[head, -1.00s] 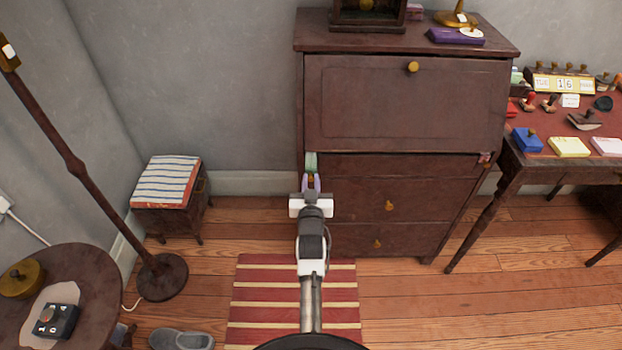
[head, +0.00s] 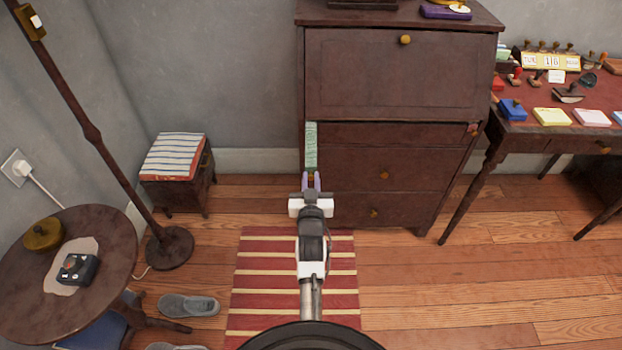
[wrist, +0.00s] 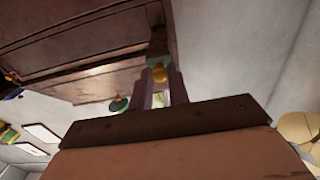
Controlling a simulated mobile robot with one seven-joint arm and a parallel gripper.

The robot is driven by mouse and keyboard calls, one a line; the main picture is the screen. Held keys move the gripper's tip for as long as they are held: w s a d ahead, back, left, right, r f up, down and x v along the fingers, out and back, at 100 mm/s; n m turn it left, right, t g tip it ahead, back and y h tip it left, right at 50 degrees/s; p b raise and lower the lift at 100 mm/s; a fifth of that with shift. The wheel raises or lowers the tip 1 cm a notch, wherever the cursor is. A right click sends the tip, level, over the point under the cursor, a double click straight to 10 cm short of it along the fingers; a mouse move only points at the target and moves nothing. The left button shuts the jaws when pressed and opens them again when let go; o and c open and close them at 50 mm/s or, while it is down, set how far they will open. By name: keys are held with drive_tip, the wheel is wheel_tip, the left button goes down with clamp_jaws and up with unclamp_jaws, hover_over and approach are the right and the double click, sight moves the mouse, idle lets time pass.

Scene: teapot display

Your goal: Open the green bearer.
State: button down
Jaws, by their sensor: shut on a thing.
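The green bearer (head: 311,146) is a narrow slide at the left front of the dark wooden bureau, just below its closed slanted lid. Its green top shows as a long strip reaching out toward me from the bureau. My gripper (head: 311,180) is at its near end, shut on its small brass knob. In the wrist view the knob (wrist: 159,74) shows at the fingers (wrist: 164,90), with a bit of green beside it. The fingers partly hide the bearer's front end.
A second bearer (head: 472,129) with a reddish end is at the bureau's right. Drawers (head: 384,176) with brass knobs lie below. A desk (head: 560,108) with stamps stands right, a small striped-top stool (head: 172,158) left. A striped rug (head: 265,275) covers the floor before the bureau.

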drive_tip(key=shift+s, duration=0.1)
drive_tip(key=c, duration=1.3)
unclamp_jaws()
drive_tip(key=shift+c, duration=0.2)
